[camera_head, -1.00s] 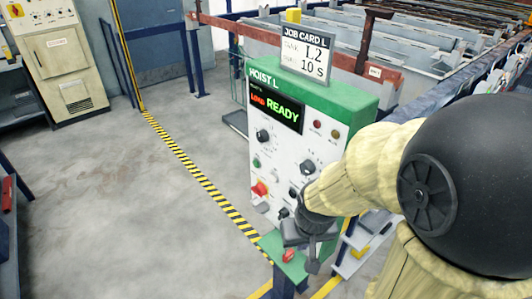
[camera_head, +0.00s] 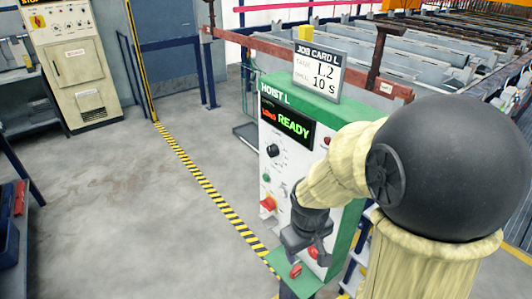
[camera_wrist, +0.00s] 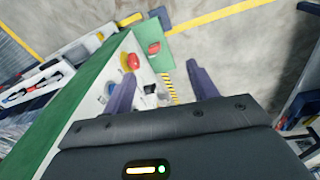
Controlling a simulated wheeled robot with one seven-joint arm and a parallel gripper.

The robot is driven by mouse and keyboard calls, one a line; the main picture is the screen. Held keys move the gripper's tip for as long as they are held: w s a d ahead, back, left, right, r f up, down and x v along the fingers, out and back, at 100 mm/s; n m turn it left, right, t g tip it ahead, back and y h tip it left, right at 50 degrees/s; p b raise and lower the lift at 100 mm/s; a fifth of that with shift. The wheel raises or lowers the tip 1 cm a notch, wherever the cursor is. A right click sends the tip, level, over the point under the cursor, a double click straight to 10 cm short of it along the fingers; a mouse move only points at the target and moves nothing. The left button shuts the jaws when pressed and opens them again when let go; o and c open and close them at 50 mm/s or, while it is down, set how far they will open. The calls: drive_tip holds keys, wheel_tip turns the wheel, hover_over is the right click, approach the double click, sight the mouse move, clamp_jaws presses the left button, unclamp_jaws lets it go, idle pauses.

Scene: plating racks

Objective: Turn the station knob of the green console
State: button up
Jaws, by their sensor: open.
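The green console (camera_head: 353,222), labelled HOIST L, has a white sloping front, a green frame and a screen (camera_head: 286,124) reading LOAD READY. A black knob (camera_head: 274,150) shows below the screen. A red knob (camera_head: 267,204) and a small green button (camera_head: 266,178) sit lower left. I cannot read which knob is the station knob; my arm hides the panel's right part. My gripper (camera_head: 314,252) is in front of the lower panel. In the wrist view my gripper (camera_wrist: 162,76) is open and empty, its left finger overlapping the panel beside the red knob (camera_wrist: 132,62).
A job card (camera_head: 318,72) on top reads L2 and 10 s. A red button (camera_head: 295,270) sits on the green ledge below. Tank rows and a red rail (camera_head: 365,81) lie behind. The floor left of the striped line (camera_head: 205,182) is clear.

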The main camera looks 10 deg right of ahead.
drive_tip(key=w+a+n+h+p, duration=0.1)
drive_tip(key=w+a+n+h, duration=0.25)
drive_tip(key=w+n, duration=0.5)
drive_tip(key=w+a+n+h+p, duration=0.1)
drive_tip(key=w+a+n+h, duration=0.1)
drive_tip(key=w+n+h, duration=0.5)
drive_tip(key=w+a+r+n+t+h, duration=0.3)
drive_tip(key=w+a+r+n, duration=0.1)
drive_tip(key=a+n, duration=0.35)
drive_tip(key=w+a+r+n+t+h, duration=0.2)
drive_tip(key=w+a+r+n+t, duration=0.15)
drive_tip(key=a+n, duration=0.45)
drive_tip(key=m+p, duration=0.1)
drive_tip(key=p, duration=0.6)
approach(269, 152)
drive_tip(key=shift+g+h, duration=0.25)
drive_tip(key=shift+g, duration=0.2)
drive_tip(key=x, duration=0.7)
drive_tip(key=shift+w+r, duration=0.15)
drive_tip(key=shift+w, duration=0.15)
drive_tip(key=shift+w+d, duration=0.2)
drive_tip(key=shift+d, duration=0.35)
drive_tip(key=shift+c, duration=0.2)
